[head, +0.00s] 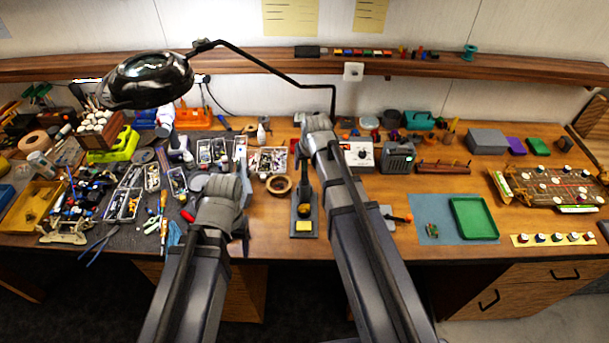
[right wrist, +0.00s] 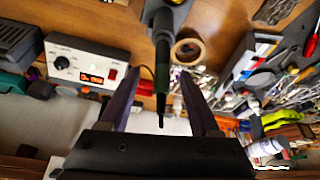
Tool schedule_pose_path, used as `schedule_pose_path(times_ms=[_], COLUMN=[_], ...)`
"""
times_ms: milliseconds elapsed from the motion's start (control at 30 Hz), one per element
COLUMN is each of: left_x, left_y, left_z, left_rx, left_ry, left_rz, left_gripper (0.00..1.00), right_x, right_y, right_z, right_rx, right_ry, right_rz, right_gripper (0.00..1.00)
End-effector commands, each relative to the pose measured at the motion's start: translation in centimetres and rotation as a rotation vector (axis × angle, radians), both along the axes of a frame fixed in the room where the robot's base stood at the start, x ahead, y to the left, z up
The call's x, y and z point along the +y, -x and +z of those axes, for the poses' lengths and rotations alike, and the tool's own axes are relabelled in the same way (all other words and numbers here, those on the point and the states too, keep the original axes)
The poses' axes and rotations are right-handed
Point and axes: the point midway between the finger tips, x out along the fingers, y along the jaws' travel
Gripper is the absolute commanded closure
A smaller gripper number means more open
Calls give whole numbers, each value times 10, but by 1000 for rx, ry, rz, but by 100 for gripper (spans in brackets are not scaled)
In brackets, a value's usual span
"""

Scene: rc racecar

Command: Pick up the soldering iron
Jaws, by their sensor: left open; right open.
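The soldering iron (head: 304,208) stands in its dark holder (head: 302,234), which has a yellow sponge at the front of the bench's middle. In the right wrist view the dark, slim iron (right wrist: 162,75) runs between the two fingers, which are apart on either side of it. My right gripper (head: 316,124) is open; in the head view its arm passes just right of the holder and its fingers are hard to make out. The right gripper's fingers (right wrist: 160,78) show clearly in the wrist view. My left gripper (head: 226,188) is over the bench left of the holder, fingers mostly hidden.
A soldering station (head: 359,154) with a lit display stands behind the right arm. A tape roll (head: 279,184) lies left of the holder. Tools and parts crowd the left mat. A green tray (head: 474,218) lies at right. A lamp (head: 148,79) overhangs the left side.

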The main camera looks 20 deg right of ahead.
Motion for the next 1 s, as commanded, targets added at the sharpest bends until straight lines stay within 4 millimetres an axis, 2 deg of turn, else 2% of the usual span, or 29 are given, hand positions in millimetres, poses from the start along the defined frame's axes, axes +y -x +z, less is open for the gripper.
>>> schedule_pose_path(times_ms=[333, 633, 1000], left_x=[0, 0, 0], left_y=[0, 0, 0], left_z=[-43, -43, -43], left_rx=[0, 0, 0], left_ry=[-2, -2, -2], left_rz=[-9, -10, -10], left_gripper=[31, 31, 31], right_x=[3, 3, 3], right_y=[-17, -18, -18], right_z=[-43, -44, -44], right_rx=[0, 0, 0], right_ry=[0, 0, 0], right_rz=[0, 0, 0], right_gripper=[36, 36, 77])
